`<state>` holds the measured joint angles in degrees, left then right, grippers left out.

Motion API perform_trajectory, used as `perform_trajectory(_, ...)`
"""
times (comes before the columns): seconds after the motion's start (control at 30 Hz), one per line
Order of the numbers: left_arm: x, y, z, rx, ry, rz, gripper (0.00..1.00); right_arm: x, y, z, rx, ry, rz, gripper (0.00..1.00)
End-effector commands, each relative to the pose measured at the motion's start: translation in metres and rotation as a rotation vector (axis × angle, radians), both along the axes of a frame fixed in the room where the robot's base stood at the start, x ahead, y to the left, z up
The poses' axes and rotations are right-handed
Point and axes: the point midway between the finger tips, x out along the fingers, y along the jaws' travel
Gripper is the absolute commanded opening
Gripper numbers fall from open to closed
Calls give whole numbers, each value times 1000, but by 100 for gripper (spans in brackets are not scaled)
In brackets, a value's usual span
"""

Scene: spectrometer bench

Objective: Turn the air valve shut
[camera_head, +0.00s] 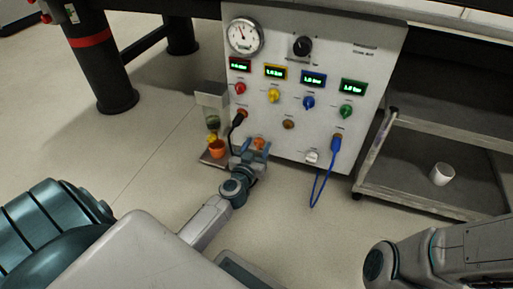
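A white panel box (330,60) stands upright in the middle of the head view. It carries a row of small knobs: red (240,88), yellow (273,95), blue (308,102) and green (345,111). A larger black knob (302,46) sits above them. The labels are too small to read, so I cannot tell which one is the air valve. My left gripper (250,151) is at the panel's lower left, below the red and yellow knobs. Its fingers are apart, with an orange fitting (259,143) showing between or behind them; contact is unclear. My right gripper is out of view.
A round gauge (244,36) and lit displays (313,79) are on the panel. A blue cable (325,177) hangs at its lower right. An orange cup (217,149) stands left of my gripper. A cart (400,198) with a white cup (441,174) is at right.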

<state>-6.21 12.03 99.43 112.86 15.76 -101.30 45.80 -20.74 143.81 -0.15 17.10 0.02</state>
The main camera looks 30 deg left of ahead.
Motion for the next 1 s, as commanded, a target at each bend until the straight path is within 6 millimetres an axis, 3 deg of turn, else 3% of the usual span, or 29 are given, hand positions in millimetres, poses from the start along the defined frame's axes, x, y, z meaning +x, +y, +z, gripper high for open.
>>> perform_trajectory(0.03, 0, 0, 0, 0, 0, 0, 43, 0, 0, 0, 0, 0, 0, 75)
perform_trajectory(0.2, 0, 0, 0, 0, 0, 0, 10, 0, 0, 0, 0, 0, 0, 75)
perform_trajectory(0.23, 0, 0, 0, 0, 0, 0, 8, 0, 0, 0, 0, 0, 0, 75)
perform_trajectory(0.63, -1, 0, 2, -75, -18, 0, 8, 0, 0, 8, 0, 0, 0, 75)
perform_trajectory(1.0, -1, 1, 2, -361, -85, -1, 8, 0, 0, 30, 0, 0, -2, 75)
